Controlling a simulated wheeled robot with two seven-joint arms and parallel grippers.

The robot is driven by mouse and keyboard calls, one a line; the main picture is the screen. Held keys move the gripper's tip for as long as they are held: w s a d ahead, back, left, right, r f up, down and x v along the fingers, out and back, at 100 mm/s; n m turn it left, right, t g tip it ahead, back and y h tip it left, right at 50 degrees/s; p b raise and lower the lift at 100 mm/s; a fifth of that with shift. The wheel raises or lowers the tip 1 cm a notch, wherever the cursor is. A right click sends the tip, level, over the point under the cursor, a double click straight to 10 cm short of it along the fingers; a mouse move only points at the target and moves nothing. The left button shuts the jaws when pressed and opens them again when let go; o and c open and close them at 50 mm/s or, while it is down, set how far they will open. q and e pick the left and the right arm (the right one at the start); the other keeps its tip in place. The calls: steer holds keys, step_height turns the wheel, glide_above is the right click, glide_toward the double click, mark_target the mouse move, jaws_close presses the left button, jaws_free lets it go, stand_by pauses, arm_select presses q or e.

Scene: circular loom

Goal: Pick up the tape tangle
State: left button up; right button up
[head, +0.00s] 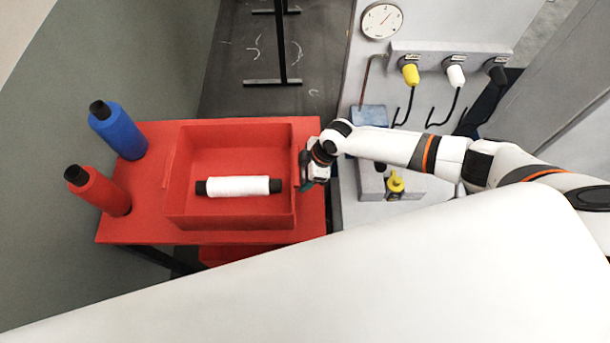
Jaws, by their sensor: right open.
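I cannot make out a tape tangle for certain in the head view. Thin curled white strands (255,50) lie scattered on the dark floor at the top, and I cannot tell whether they are tape. My right gripper (305,172) is at the right wall of the red tray (230,224), pointing down and left. Its jaws are small and partly hidden here; it is open, with nothing seen held. A small teal patch shows at its tip. My left gripper is out of view.
A white spool (238,186) lies in the tray on a red table (150,225). Blue (118,131) and red (100,192) spools stand at its left. A grey panel with a gauge (382,20) and coloured knobs (411,74) is at right. A dark stand (282,45) is behind.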

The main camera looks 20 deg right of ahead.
steer(key=c, duration=1)
steer(key=shift+c, duration=0.2)
steer(key=shift+r, duration=0.15)
steer(key=shift+r+b, duration=0.3)
steer(key=shift+r, duration=0.3)
steer(key=shift+s+d+r+b, duration=0.1)
steer(key=shift+s+r+b, duration=0.1)
steer(key=shift+r, duration=0.25)
steer(key=shift+s+r+b, duration=0.1)
steer(key=shift+r+b, duration=0.1)
steer(key=shift+r, duration=0.25)
steer(key=s+d+b, duration=0.3)
steer(key=s+d, duration=0.1)
steer(key=s, duration=1.3)
steer(key=shift+r, duration=0.1)
